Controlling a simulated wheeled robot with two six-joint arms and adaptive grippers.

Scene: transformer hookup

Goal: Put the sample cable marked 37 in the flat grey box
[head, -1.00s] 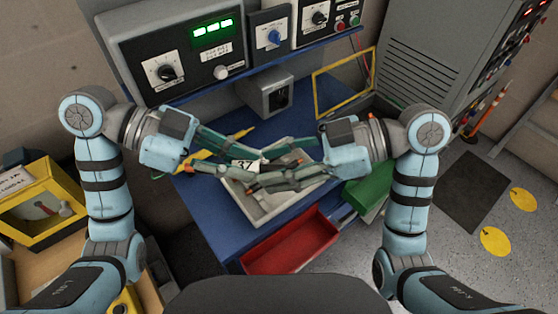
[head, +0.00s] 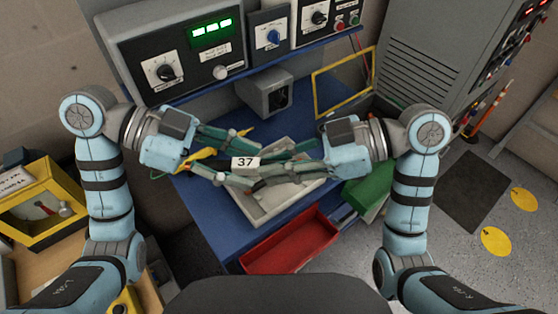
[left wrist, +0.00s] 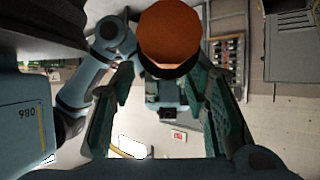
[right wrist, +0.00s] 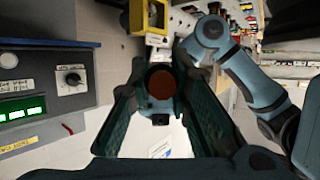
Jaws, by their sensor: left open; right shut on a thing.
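The sample cable's white tag marked 37 (head: 245,163) shows in the head view between my two grippers, above the flat grey box (head: 252,212). My right gripper (head: 268,168) is shut on the cable; its fingers hide most of it. A copper-coloured round end with a dark rim (right wrist: 162,84) shows between the fingers in the right wrist view. My left gripper (head: 250,168) is open, its fingertips close to the tag and the right fingertips. A large copper-coloured round end (left wrist: 170,33) shows at the left fingers in the left wrist view. The box stands on the blue bench (head: 215,222).
A red tray (head: 292,243) is in front of the box, and a green thing (head: 370,190) is to its right. A grey block (head: 265,92) and a yellow frame (head: 343,82) stand behind. A yellow thing (head: 203,154) shows by my left gripper.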

